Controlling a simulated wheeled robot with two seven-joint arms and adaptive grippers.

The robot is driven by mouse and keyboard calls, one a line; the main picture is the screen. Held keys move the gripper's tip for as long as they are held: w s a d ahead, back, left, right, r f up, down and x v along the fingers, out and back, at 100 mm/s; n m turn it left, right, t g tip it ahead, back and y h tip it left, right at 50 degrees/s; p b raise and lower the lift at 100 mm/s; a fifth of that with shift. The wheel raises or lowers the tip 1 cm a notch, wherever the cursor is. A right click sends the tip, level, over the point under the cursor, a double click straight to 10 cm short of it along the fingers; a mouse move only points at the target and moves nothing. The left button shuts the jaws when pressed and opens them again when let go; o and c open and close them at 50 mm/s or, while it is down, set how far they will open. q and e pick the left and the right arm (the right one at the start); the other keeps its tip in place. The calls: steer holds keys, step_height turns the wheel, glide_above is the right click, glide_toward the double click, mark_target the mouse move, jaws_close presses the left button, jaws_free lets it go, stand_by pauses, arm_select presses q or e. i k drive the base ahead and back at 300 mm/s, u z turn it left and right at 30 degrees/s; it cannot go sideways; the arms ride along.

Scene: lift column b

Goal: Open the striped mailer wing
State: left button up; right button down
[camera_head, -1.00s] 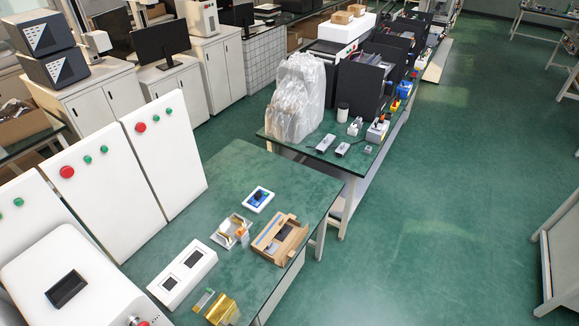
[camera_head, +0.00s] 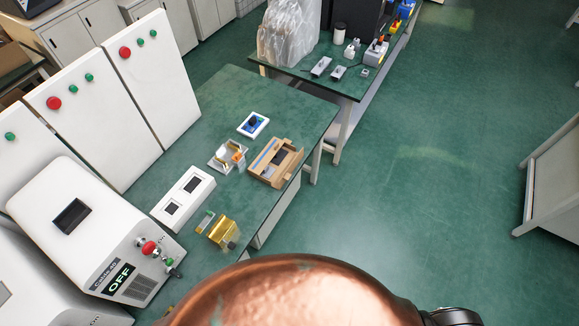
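A tan cardboard mailer (camera_head: 291,165) lies on the green-topped table near its right edge. A blue stripe runs along its left part, and a dark item shows inside it. The view is too small to tell how its wing or flap stands. Neither of my grippers is in view, so nothing is seen touching the mailer.
Left of the mailer are a white tray with gold parts (camera_head: 228,155), a blue-and-white device (camera_head: 253,124) and a white two-window box (camera_head: 183,198). A gold block (camera_head: 223,231) is nearer. White panels (camera_head: 152,85) stand along the left.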

mark_target(268, 153)
steer(key=z, duration=1.35)
steer(key=i, duration=2.05)
steer(key=u, duration=2.15)
